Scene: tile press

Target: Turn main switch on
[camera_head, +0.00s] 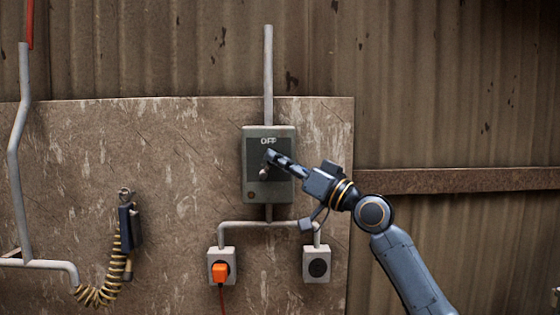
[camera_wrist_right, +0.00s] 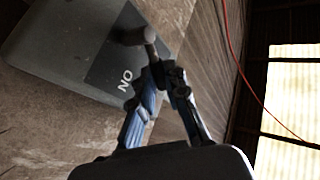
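The main switch is a grey-green box (camera_head: 256,190) on the wall panel, with the word OFF at its upper part. In the right wrist view the box (camera_wrist_right: 50,45) looks tilted, with an ON label upside down beside the lever (camera_wrist_right: 136,36). My right gripper (camera_head: 270,156) is at the lever; its fingertips (camera_wrist_right: 162,72) are together close to the lever's end. I cannot tell whether they touch it. My left gripper is out of view.
A tool with a coiled yellow hose (camera_head: 101,293) hangs at the left. Pipes (camera_head: 268,70) run along the wall.

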